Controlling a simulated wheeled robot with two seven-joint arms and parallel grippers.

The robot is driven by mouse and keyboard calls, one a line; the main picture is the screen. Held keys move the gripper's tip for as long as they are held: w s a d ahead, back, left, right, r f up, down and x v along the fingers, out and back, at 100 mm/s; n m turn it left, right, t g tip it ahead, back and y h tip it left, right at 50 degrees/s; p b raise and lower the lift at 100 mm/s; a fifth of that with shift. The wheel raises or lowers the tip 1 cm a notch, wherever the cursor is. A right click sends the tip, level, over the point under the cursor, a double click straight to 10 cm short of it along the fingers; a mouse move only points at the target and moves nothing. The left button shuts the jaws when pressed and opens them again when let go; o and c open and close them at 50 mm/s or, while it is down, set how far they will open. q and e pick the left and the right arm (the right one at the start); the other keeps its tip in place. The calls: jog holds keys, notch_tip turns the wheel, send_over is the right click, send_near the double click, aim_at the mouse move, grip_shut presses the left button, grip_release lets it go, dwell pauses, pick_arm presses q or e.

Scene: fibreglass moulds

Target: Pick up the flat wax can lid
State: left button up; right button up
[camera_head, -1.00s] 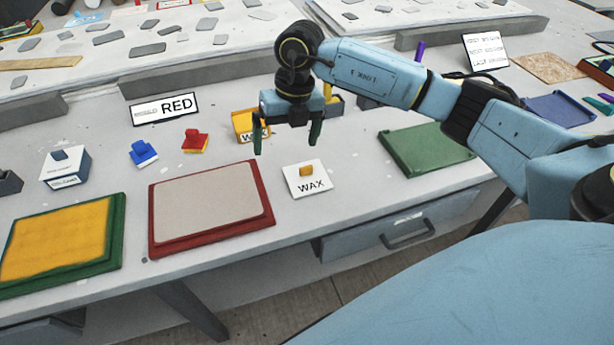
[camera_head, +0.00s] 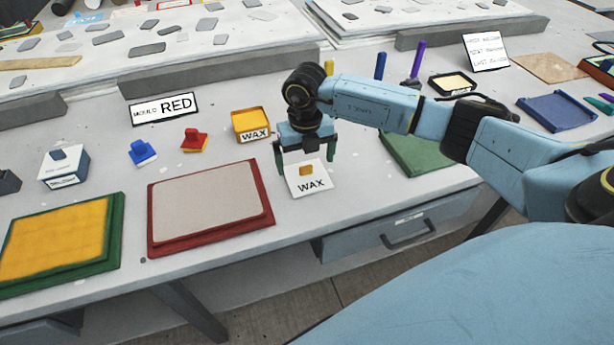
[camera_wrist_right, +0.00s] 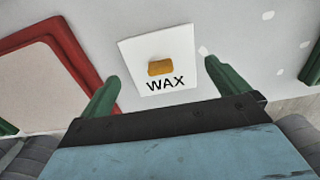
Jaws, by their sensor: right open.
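The flat wax can lid (camera_head: 309,184) is a white square plate marked WAX with a small orange-yellow knob. It lies flat on the bench, right of the red-framed mould. My right gripper (camera_head: 305,167) is open above the lid's far edge. In the right wrist view the lid (camera_wrist_right: 177,86) lies ahead of and between the open green fingers of my right gripper (camera_wrist_right: 170,88), which are apart from the knob. The yellow wax can (camera_head: 250,123) stands open behind and left of the gripper. My left gripper is not in view.
The red mould (camera_head: 210,208) lies left of the lid. A green panel (camera_head: 412,152) lies right of it, partly behind my arm. Blue and red knobbed blocks (camera_head: 143,153) stand behind the red mould. The bench's front edge is close.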

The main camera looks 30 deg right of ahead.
aim_at(306, 166)
notch_tip(306, 166, down, 3)
jog(key=shift+f, duration=0.1)
jog(key=c, duration=0.7)
jog(key=shift+r, duration=0.2)
